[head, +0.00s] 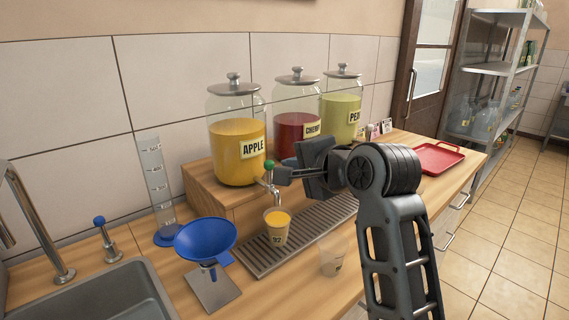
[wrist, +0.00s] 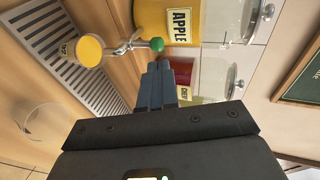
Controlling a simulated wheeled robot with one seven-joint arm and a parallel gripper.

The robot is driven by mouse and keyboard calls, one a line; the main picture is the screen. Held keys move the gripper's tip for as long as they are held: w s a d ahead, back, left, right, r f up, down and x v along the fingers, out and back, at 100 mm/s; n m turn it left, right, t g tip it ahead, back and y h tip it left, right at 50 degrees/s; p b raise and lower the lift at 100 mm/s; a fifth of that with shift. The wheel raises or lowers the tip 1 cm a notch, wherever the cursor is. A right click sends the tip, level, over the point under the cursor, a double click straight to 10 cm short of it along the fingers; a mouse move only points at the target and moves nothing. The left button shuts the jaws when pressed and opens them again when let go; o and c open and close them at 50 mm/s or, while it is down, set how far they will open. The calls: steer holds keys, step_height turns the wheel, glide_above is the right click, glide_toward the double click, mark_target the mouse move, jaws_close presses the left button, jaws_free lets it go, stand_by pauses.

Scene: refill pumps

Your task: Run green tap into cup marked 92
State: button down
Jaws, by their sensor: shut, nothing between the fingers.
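The green tap knob (head: 269,164) sits on the metal tap of the APPLE jar (head: 237,150), which holds yellow-orange juice. It also shows in the wrist view (wrist: 157,44). The cup marked 92 (head: 277,227) stands upright on the drip grate under the tap, with yellow-orange juice near its rim; the juice shows in the wrist view (wrist: 89,50). I cannot make out a stream from the spout. My gripper (head: 281,174) is shut and empty, its fingertips close beside the green knob; in the wrist view the fingertips (wrist: 158,68) lie just below it. I cannot tell whether they touch.
A CHERRY jar (head: 297,125) and a third jar (head: 341,115) stand behind my arm. The drip grate (head: 262,259) runs along the counter. An empty clear cup (head: 332,257) stands in front of it. A blue funnel (head: 206,238), measuring cylinder (head: 154,180) and red tray (head: 438,157) are around.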

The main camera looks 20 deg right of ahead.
steer(key=shift+s+f+b+v, duration=0.1)
steer(key=shift+f+v, duration=0.1)
steer(key=shift+v, duration=0.65)
steer(key=shift+s+f+b+v, duration=0.1)
steer(key=shift+f+b+v, duration=0.1)
steer(key=shift+v, duration=0.7)
steer(key=shift+s+f+b+v, duration=0.1)
steer(key=shift+f+v, duration=0.1)
steer(key=shift+v, duration=0.65)
steer(key=s+d+f+n+h, duration=0.2)
steer(key=s+f+n, duration=0.5)
steer(key=s+f, duration=1.15)
steer(key=s+a+r+n+t, duration=0.1)
steer(key=s+a+n, duration=0.2)
steer(key=s, duration=2.1)
steer(key=n, duration=0.5)
steer(key=shift+a+n, duration=0.2)
steer(key=shift+n, duration=0.1)
